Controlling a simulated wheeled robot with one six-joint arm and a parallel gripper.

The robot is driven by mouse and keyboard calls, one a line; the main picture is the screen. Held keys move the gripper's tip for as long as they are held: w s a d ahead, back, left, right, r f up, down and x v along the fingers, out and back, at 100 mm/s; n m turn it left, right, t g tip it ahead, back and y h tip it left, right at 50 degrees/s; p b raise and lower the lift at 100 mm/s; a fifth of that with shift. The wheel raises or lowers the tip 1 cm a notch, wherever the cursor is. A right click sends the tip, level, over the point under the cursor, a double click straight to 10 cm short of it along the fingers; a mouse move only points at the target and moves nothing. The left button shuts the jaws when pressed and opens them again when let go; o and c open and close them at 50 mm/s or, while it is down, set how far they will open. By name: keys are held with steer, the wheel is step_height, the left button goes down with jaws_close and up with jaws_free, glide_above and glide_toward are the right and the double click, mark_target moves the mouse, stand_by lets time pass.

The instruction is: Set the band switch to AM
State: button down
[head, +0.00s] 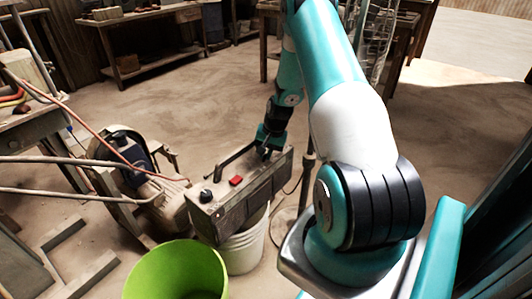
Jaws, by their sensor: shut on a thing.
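A worn grey box-shaped radio (240,203) sits tilted on top of a white bucket (243,245). Its top face carries a black knob (206,195) at the left, a red button (236,181) near the middle and a raised bar-like handle (235,161) along the back edge. My gripper (265,153) is at the right part of the top face, pointing down, shut on a small part there. That part looks to be the band switch, but the fingers mostly hide it. I cannot read any AM or FM marks or the switch's position.
A lime-green bucket (176,272) stands in front of the radio. A machine with a round housing (130,150) and a workbench with hoses (30,125) are at the left. A wooden shelf (150,65) is at the back. Open floor lies behind the radio.

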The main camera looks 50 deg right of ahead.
steer(key=shift+a, duration=0.1)
steer(key=shift+a+r+h, duration=0.1)
steer(key=shift+a+h, duration=0.35)
steer(key=shift+h, duration=0.65)
steer(key=shift+a+n+h, duration=0.15)
steer(key=shift+a+h, duration=0.1)
steer(key=shift+h, duration=0.6)
steer(key=shift+a+n+h, duration=0.15)
steer(key=shift+a+h, duration=0.05)
steer(key=shift+h, duration=0.65)
steer(key=shift+b, duration=0.3)
steer(key=c, duration=1.2)
jaws_free()
steer(key=p+v, duration=0.3)
steer(key=v, duration=1.4)
steer(key=shift+a+r, duration=0.1)
steer(key=shift+a, duration=0.1)
